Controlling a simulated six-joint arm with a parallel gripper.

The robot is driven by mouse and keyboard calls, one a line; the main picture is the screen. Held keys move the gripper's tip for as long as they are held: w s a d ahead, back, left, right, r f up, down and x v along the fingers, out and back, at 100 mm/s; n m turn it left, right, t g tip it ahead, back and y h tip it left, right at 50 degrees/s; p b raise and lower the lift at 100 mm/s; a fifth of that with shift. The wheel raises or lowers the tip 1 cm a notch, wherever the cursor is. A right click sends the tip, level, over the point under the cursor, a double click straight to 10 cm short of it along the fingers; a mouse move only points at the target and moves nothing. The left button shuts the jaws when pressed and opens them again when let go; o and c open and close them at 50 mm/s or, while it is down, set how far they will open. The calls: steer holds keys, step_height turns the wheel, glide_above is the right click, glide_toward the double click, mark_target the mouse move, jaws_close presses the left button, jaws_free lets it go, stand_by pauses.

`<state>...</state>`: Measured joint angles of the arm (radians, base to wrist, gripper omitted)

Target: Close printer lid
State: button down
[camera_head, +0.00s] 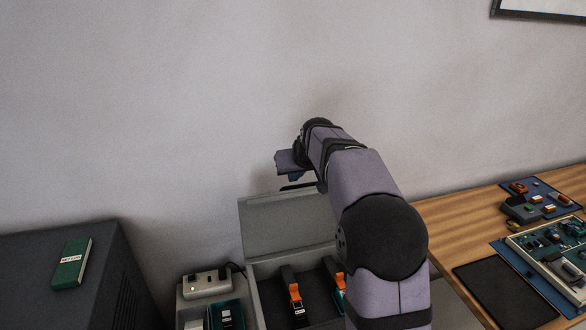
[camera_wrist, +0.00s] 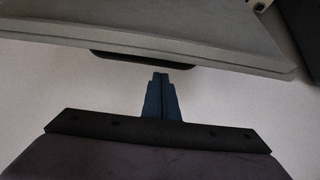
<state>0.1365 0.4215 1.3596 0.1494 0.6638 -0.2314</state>
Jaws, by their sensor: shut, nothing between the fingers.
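The printer lid (camera_head: 285,222) is a flat grey panel standing raised at the back of the open printer (camera_head: 256,295). Its upper edge is partly hidden behind my arm. In the wrist view, a broad grey panel (camera_wrist: 150,30), which looks like the lid, crosses the top, with a dark handle-like strip (camera_wrist: 143,59) along its edge. My gripper (camera_head: 296,177) is near the lid's upper edge. Its blue fingers (camera_wrist: 160,76) are shut and empty, just short of the strip in the wrist view; contact is not clear.
Orange-levered parts (camera_head: 294,291) sit inside the printer. A small grey box (camera_head: 207,283) stands left of it. A green book (camera_head: 71,264) lies on a dark cabinet. A wooden desk (camera_head: 447,224) with circuit boards is at right. The wall is close behind.

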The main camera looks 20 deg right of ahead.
steer(key=shift+s+f, duration=0.15)
steer(key=shift+s, duration=0.35)
steer(key=shift+s+f+b, duration=0.1)
steer(key=shift+f+b, duration=0.05)
steer(key=shift+b, duration=0.15)
steer(key=shift+s+b, duration=0.1)
steer(key=shift+b, duration=0.2)
